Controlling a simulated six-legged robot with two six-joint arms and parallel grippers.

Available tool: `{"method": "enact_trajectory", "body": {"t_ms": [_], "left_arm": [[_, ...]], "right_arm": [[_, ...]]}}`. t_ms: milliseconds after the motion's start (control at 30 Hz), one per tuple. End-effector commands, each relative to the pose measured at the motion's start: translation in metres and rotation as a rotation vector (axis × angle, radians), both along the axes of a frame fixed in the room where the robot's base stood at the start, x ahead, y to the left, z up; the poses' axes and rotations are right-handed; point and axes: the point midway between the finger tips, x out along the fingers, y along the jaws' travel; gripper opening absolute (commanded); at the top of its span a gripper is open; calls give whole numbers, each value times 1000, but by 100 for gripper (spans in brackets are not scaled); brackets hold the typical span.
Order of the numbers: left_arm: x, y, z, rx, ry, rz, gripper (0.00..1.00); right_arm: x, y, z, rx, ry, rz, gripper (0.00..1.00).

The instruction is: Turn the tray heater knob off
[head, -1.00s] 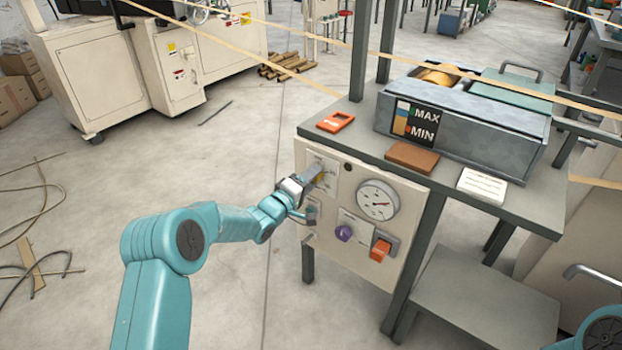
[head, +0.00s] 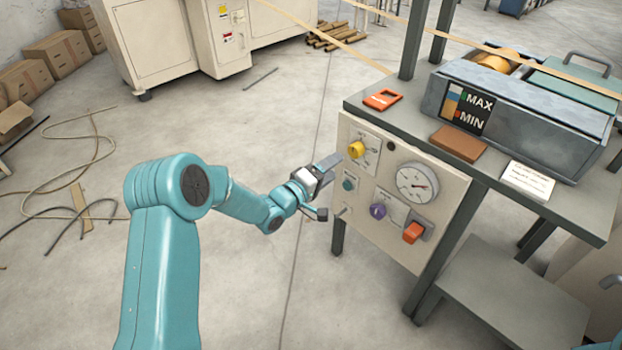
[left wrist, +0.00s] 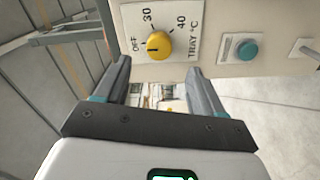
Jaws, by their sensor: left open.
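The yellow tray heater knob (head: 356,149) is at the upper left of the cream control panel (head: 440,245). In the left wrist view the knob (left wrist: 158,46) sits beside the marks OFF, 30, 40 and TRAY °C. A dark mark on it lies toward the OFF side. My left gripper (head: 328,186) is open and empty, apart from the knob and to its left in the head view. In the left wrist view the knob appears beyond the gap between the two fingers (left wrist: 158,70). My right gripper is not in view.
The panel also has a teal button (head: 349,184), a purple knob (head: 377,211), a dial gauge (head: 416,183) and an orange switch (head: 413,232). The grey table (head: 490,185) overhangs the panel. Left of the panel the floor is open, with loose hoses farther left.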

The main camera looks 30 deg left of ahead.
Motion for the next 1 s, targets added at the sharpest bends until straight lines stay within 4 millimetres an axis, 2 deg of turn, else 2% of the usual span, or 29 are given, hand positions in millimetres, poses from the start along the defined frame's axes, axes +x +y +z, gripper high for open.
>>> {"method": "enact_trajectory", "body": {"t_ms": [33,200,367,500,933,1000], "left_arm": [[-13,6,2,-1,4,3,69],[-48,18,1,-1,3,0,69],[-67,24,0,-1,1,-1,69],[-72,26,-1,0,1,-1,69],[-72,26,-1,0,0,-2,69],[-71,21,0,-1,-1,-11,69]], "right_arm": [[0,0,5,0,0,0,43],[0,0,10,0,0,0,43],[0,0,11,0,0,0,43],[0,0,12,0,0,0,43],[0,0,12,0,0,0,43],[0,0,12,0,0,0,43]]}}
